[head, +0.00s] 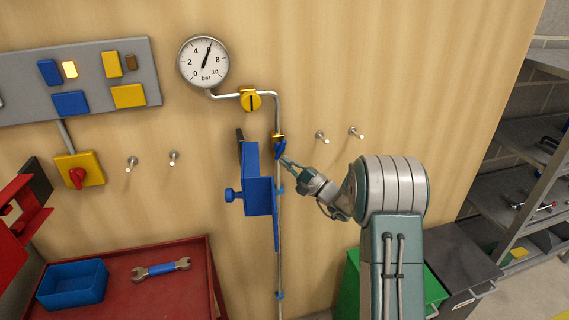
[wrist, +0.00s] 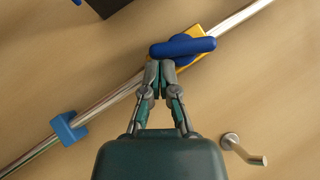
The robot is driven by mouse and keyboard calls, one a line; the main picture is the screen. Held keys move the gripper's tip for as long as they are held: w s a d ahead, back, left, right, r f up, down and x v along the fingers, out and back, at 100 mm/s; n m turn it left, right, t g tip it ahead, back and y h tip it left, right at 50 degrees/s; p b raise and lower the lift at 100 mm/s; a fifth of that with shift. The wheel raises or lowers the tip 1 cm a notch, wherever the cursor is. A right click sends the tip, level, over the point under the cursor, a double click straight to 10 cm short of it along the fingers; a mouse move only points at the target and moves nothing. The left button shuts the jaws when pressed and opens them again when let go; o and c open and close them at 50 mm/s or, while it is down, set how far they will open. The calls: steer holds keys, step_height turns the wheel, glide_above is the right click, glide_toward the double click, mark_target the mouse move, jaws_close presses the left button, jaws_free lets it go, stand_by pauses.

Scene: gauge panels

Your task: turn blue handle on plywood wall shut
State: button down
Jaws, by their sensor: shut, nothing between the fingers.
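The blue handle (head: 280,149) sits on a brass-yellow valve (head: 277,136) in the thin vertical pipe on the plywood wall. In the wrist view the handle (wrist: 190,46) lies at a slant to the pipe, neither in line with it nor square across it. My gripper (head: 286,160) is at the handle from the lower right in the head view. In the wrist view my gripper (wrist: 160,66) is shut and empty, its fingertips by the handle's left end. I cannot tell whether they touch it. The fingertips hide part of the pipe and valve.
A blue vise-like bracket (head: 257,180) stands out left of the pipe. Wall pegs (head: 321,136) stick out to the right; one peg (wrist: 245,152) is near my wrist. A red cart (head: 130,282) is lower left.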

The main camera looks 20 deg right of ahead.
steer(key=shift+a+f, duration=0.15)
steer(key=shift+a, duration=0.25)
steer(key=shift+a, duration=0.8)
steer(key=shift+a+r, duration=0.2)
steer(key=shift+a, duration=0.1)
stand_by(1.7)
